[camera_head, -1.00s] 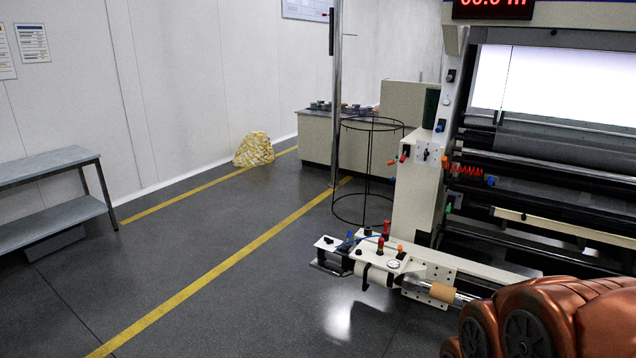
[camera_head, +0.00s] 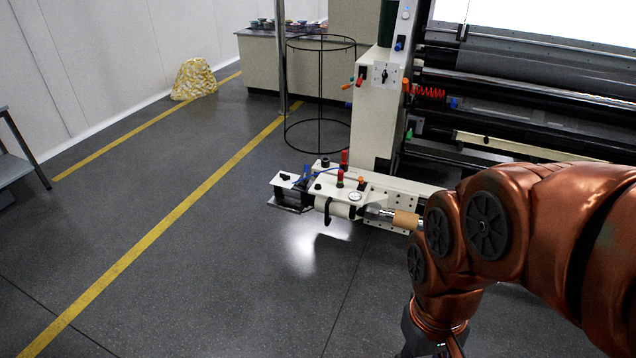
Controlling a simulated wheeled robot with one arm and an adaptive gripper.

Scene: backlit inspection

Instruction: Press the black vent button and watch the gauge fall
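The small white-faced gauge (camera_head: 355,196) sits on the cream air fixture (camera_head: 376,188) at the near end of the machine's low beam. Its needle is too small to read. A small black knob (camera_head: 317,186) shows on the fixture's top, left of the gauge; I cannot tell whether it is the vent button. Red and orange knobs stand between and behind them. The arm's end runs out at the bottom edge, so my gripper is not seen.
A shaft with a tan core (camera_head: 405,219) points from the fixture toward my arm. A black wire hoop stand (camera_head: 320,95) and the machine's cream side column (camera_head: 376,120) stand behind. A grey bench (camera_head: 22,165) is at left. The floor left of the fixture is clear.

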